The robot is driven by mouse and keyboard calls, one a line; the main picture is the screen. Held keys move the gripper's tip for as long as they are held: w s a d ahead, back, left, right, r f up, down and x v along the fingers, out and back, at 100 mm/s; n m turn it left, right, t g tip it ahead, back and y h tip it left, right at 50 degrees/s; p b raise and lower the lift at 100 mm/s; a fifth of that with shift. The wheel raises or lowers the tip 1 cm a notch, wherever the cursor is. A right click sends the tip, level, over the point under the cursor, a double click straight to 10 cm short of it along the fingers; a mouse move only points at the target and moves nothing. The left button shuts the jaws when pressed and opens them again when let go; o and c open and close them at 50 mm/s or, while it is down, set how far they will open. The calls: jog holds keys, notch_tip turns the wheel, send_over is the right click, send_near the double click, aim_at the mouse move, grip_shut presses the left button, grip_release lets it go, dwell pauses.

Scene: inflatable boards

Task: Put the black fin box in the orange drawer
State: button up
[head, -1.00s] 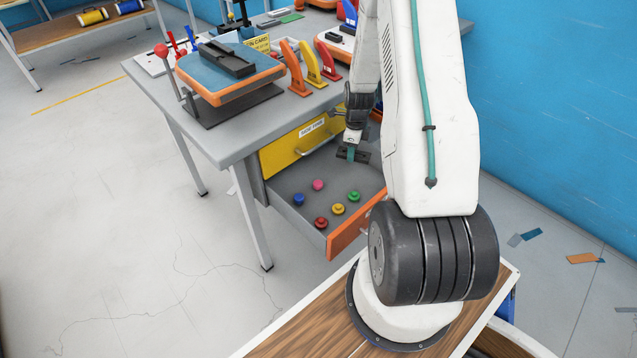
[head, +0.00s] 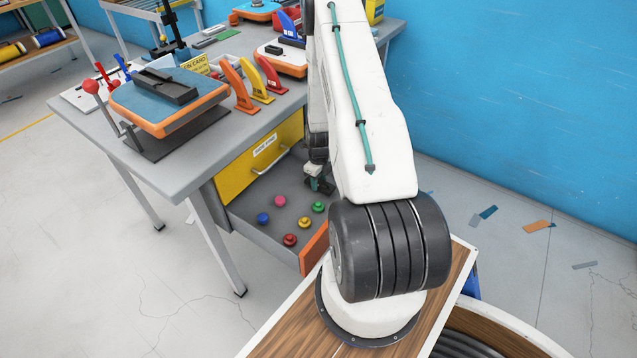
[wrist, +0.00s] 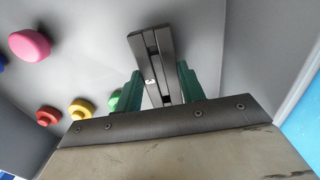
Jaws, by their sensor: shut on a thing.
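A black slotted fin box (wrist: 152,55) is held between the green fingers of my gripper (wrist: 161,84) in the wrist view. In the head view the box (head: 322,188) shows as a small dark shape below my gripper (head: 317,178), partly hidden by my arm. The orange drawer (head: 314,250) is pulled open, with a grey inside. My gripper is over the back right part of it; I cannot tell whether the box touches the floor of the drawer. Several coloured round pieces, one pink (wrist: 30,45), lie in the drawer.
A closed yellow drawer (head: 258,160) is above the open one. A blue wall is at right.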

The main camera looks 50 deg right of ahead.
jog(key=shift+f, duration=0.6)
jog(key=shift+f, duration=0.1)
jog(key=o, duration=1)
